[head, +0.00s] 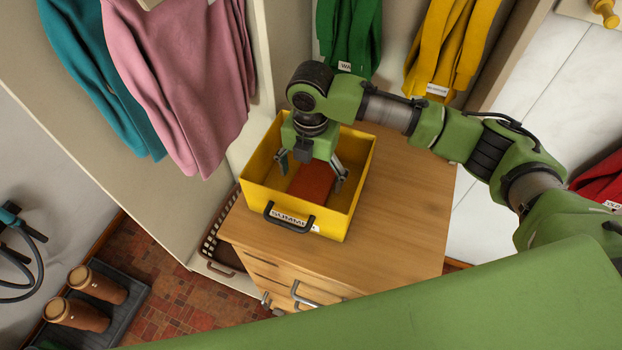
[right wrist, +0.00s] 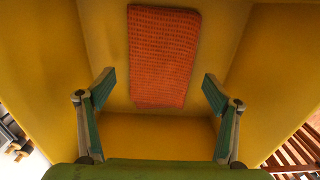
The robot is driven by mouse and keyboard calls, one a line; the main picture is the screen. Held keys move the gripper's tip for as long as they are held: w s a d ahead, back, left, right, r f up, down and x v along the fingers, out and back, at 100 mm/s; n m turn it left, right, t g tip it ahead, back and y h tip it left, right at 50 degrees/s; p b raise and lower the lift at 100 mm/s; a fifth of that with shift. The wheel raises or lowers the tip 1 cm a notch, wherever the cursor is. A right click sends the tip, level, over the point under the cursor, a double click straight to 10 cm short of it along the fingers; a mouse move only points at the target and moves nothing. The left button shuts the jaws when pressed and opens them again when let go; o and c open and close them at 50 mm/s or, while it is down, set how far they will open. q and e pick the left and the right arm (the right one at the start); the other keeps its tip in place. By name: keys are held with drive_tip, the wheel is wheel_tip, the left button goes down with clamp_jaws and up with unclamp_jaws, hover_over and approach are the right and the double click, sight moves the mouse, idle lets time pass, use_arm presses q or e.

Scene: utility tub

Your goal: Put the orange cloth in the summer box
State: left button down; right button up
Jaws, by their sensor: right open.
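The orange cloth (head: 311,183) lies flat, a folded rectangle, inside the yellow summer box (head: 353,192), whose front label is partly covered by its dark handle. In the right wrist view the cloth (right wrist: 163,56) rests on the floor of the box (right wrist: 262,70), apart from both fingers. My right gripper (head: 312,172) reaches down into the box over the cloth. Its fingers are spread with nothing between them, and they also show in the right wrist view (right wrist: 158,92). My left gripper is not in view.
The box stands on a wooden drawer cabinet (head: 400,215) with bare top to its right. Pink (head: 185,75) and teal (head: 90,60) garments hang at left, green (head: 349,35) and yellow (head: 450,45) ones behind. A brown basket (head: 212,250) is beside the cabinet; boots (head: 97,285) stand on a tray.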

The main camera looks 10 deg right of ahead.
sight(311, 183)
wheel_tip(311, 183, up, 10)
drive_tip(key=b, duration=0.2)
drive_tip(key=shift+r, duration=0.2)
idle(0.3)
